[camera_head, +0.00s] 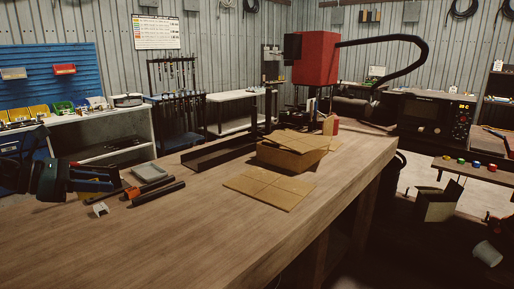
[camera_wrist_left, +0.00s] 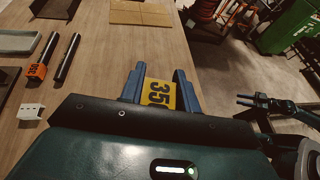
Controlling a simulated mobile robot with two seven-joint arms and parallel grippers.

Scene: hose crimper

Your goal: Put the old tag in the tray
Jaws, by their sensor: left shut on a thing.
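My left gripper (camera_head: 116,181) is above the left part of the wooden bench in the head view. In the left wrist view its blue fingers (camera_wrist_left: 158,92) are shut on a yellow tag (camera_wrist_left: 158,94) with dark digits, held upright between them. A shallow grey tray (camera_head: 150,172) lies on the bench just beyond the gripper; it also shows at the upper left of the left wrist view (camera_wrist_left: 17,42). An orange tag or sleeve (camera_wrist_left: 37,71) sits around one dark hose (camera_wrist_left: 48,47).
A second dark hose (camera_wrist_left: 67,58) and a small white bracket (camera_head: 100,209) lie near the grey tray. A long dark channel (camera_head: 218,153), a cardboard box (camera_head: 290,158) and a flat cardboard sheet (camera_head: 268,188) are farther right. The front of the bench (camera_head: 150,250) is clear.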

